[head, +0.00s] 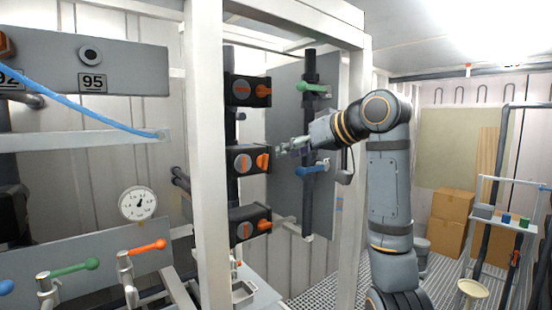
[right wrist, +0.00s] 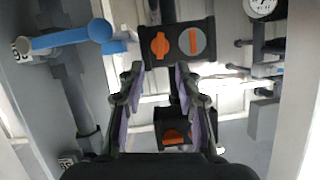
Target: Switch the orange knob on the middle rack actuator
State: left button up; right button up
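Three black actuators stand one above another on the rack in the head view. The middle rack actuator (head: 241,160) has a grey disc on its face and an orange knob (head: 263,160) at its right. My right gripper (head: 281,150) is just right of that knob, pointing left. In the right wrist view, which looks turned over, an orange knob (right wrist: 160,45) beside a grey disc lies just beyond the open fingertips (right wrist: 157,70), roughly between them. No contact can be made out. My left gripper is not in view.
The upper actuator (head: 242,90) and lower actuator (head: 244,224) are close above and below. A blue handle (head: 312,168) and a green handle (head: 314,88) stick out near my right arm. White frame posts (head: 206,180) stand left and right of the rack.

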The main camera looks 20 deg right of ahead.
jog(key=v, duration=0.3)
jog(key=shift+s+d+r, duration=0.1)
jog(key=shift+s, duration=0.15)
